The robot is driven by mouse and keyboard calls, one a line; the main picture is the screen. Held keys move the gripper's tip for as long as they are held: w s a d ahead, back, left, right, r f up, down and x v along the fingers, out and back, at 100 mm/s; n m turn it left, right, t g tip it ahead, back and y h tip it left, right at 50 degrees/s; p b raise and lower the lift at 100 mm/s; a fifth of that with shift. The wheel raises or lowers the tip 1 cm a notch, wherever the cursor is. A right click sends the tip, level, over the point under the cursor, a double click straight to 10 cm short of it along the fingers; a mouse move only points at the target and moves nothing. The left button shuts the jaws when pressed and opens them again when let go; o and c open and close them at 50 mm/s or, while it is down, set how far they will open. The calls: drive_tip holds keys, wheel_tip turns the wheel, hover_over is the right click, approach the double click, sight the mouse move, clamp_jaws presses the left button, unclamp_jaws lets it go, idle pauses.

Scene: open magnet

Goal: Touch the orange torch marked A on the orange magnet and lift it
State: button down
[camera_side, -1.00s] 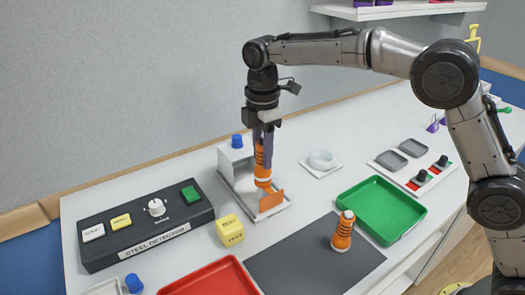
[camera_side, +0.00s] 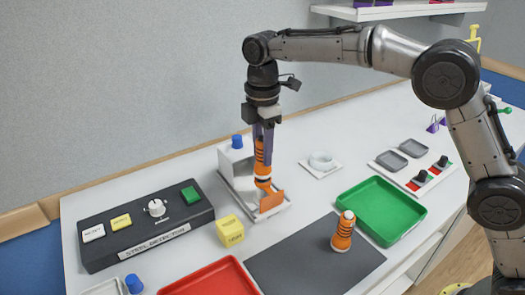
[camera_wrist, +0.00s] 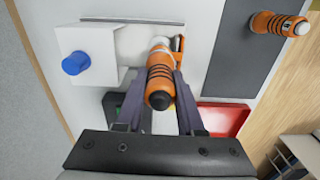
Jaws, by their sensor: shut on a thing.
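My gripper (camera_side: 264,150) is shut on an orange torch (camera_side: 263,169) with black bands. The torch is upright, its pale end down, at the white magnet stand (camera_side: 283,208). An orange plate (camera_side: 271,201) stands at the front of the stand, close beside the torch's lower end; I cannot tell whether they touch. The wrist view shows the held torch (camera_wrist: 160,75) between both fingers, partly covering the orange plate. A second orange torch (camera_side: 343,231) stands upright on the grey mat; it also shows in the wrist view (camera_wrist: 275,24). I cannot read an A on either torch.
A white block with a blue knob (camera_side: 237,142) stands behind the held torch. A yellow cube (camera_side: 230,231) is in front of the stand. The steel detector (camera_side: 146,226) is left, a red tray (camera_side: 213,279) in front, a green tray (camera_side: 381,209) right. The grey mat (camera_side: 300,265) has free room.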

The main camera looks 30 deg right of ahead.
drive_tip(key=shift+r, duration=0.85)
idle(1.3)
drive_tip(key=shift+r, duration=3.15)
